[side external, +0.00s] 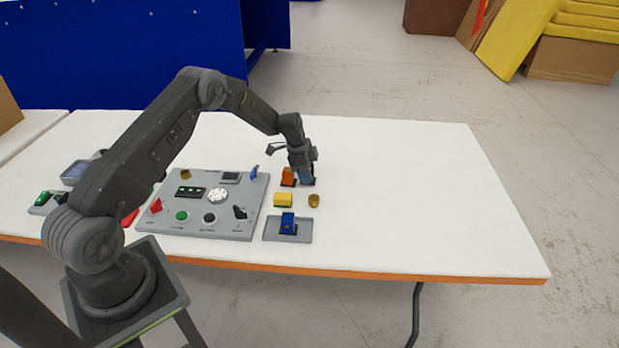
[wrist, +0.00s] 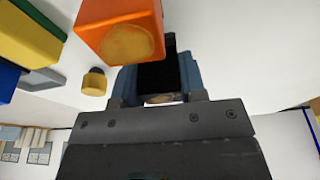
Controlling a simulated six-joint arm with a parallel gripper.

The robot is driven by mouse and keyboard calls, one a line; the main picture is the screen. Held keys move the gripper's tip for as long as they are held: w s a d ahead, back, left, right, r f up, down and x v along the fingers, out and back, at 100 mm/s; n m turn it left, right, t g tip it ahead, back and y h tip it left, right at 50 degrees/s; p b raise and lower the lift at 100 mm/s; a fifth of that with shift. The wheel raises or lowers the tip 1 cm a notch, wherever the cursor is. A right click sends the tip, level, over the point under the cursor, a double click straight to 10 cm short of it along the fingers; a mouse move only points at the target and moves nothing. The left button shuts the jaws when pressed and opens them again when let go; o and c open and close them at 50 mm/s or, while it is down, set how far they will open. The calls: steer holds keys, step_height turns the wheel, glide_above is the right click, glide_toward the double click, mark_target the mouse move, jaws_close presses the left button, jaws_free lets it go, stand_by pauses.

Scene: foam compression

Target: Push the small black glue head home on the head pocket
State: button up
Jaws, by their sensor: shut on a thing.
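My gripper (side external: 306,178) is low over the white table, just right of an orange block (side external: 288,176). In the wrist view its two blue-grey fingers (wrist: 158,80) are closed on a black piece (wrist: 157,75), which I take to be the glue head. Its lower end is hard to make out, and I cannot tell whether it touches the table. The orange block (wrist: 122,35) shows a round tan face in the wrist view, close beside the fingers. I cannot pick out the head pocket with certainty.
A grey panel (side external: 190,228) with buttons and coloured parts lies left of the gripper. A yellow block (side external: 283,199), a small ochre piece (side external: 314,201) and a blue block (side external: 288,221) on a grey tray (side external: 303,237) stand nearer the front edge. The table's right side is clear.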

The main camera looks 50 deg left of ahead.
steer(key=shift+r, duration=1.55)
steer(key=shift+r, duration=0.25)
step_height(320, 180, up, 11)
steer(key=s+a, duration=0.8)
steer(key=a, duration=0.1)
steer(key=s+a, duration=0.6)
steer(key=s, duration=0.4)
steer(key=shift+n, duration=0.4)
steer(key=shift+s+a+f, duration=0.15)
steer(key=shift+f, duration=2.65)
steer(key=shift+s+a+f, duration=0.1)
steer(key=shift+s+f, duration=0.05)
steer(key=shift+f, duration=2.65)
steer(key=shift+f, duration=0.75)
